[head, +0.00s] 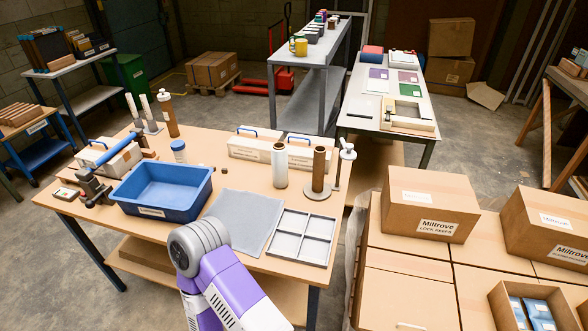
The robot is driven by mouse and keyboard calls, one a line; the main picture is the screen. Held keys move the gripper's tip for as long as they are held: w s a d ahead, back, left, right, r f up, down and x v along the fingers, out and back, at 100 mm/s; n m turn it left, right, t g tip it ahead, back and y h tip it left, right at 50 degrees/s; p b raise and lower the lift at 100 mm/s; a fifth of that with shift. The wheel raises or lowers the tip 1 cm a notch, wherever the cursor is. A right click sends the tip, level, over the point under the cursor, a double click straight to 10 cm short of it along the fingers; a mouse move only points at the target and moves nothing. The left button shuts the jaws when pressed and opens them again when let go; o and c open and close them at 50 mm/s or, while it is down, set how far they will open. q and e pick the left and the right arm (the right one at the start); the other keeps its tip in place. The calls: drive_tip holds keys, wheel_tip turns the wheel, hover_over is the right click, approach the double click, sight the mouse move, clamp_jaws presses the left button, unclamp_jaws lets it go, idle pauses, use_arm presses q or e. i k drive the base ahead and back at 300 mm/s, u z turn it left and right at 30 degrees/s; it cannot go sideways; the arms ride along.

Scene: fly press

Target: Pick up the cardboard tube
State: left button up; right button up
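A brown tube (319,170), which looks like cardboard, stands upright on a round grey base (316,193) near the right end of the wooden worktable (230,140). A white roll with a brown top (280,165) stands upright to its left, a little apart. Neither gripper shows in the head view. Part of one of my arms, white and purple with a grey joint, rises from the bottom edge in front of the table. Its gripper is not visible.
A thin post with a white top (347,152) stands just right of the tube. White boxes with blue handles (250,147) are behind. A grey mat (244,220), divided tray (301,236) and blue bin (162,188) lie in front and left. Stacked cartons (428,205) stand right.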

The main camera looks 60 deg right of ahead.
sight(318, 157)
drive_tip(key=i, duration=1.1)
drive_tip(key=z, duration=1.9)
